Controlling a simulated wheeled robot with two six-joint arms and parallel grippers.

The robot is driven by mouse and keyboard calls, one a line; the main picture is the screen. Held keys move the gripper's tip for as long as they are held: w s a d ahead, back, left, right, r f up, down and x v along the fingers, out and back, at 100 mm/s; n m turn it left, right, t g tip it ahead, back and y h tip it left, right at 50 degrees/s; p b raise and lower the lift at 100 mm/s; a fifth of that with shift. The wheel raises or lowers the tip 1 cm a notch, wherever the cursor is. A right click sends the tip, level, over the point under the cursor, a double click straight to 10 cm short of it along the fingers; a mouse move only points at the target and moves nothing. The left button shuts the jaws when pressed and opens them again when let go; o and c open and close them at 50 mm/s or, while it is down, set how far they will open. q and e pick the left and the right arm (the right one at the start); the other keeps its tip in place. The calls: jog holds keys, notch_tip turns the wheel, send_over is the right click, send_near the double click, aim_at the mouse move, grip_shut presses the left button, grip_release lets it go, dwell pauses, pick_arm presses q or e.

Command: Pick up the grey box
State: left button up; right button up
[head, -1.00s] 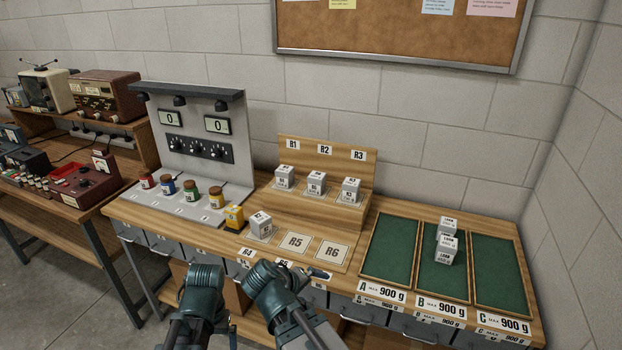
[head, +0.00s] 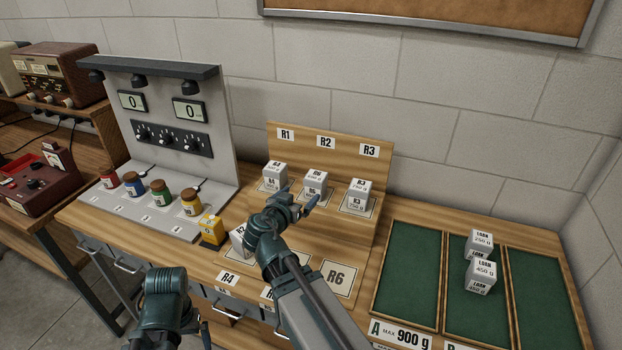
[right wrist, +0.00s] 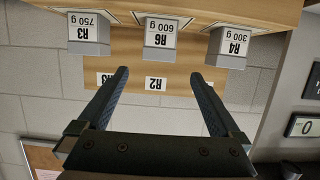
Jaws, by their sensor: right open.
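Several light grey boxes with printed labels are in view, so I cannot tell which one the task means. Three stand on the raised wooden step: the R4 box (head: 275,176), the R6 box (head: 315,182) and the R3 box (head: 358,195). Another box (head: 239,243) on the lower level is partly hidden by my right arm. My right gripper (head: 310,203) is open in front of the step. In the right wrist view, the R6 box (right wrist: 160,38) lies ahead, roughly between the open fingertips (right wrist: 164,74), apart from them. My left gripper (head: 198,325) shows too little to judge its jaws.
Two loan boxes (head: 480,276) stand on the green-lined tray B (head: 459,319) at the right. A yellow box (head: 212,230) and several coloured jars (head: 160,192) are to the left, by the grey meter panel (head: 165,105). The wooden back panel (head: 370,165) rises behind the step.

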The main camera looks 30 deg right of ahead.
aim_at(316, 180)
jog(key=b+x, duration=0.4)
jog(key=x, duration=0.9)
jog(key=shift+w+d+f, duration=0.15)
jog(key=shift+w+d, duration=0.1)
jog(key=shift+d, duration=0.05)
jog(key=shift+c, duration=0.6)
grip_shut()
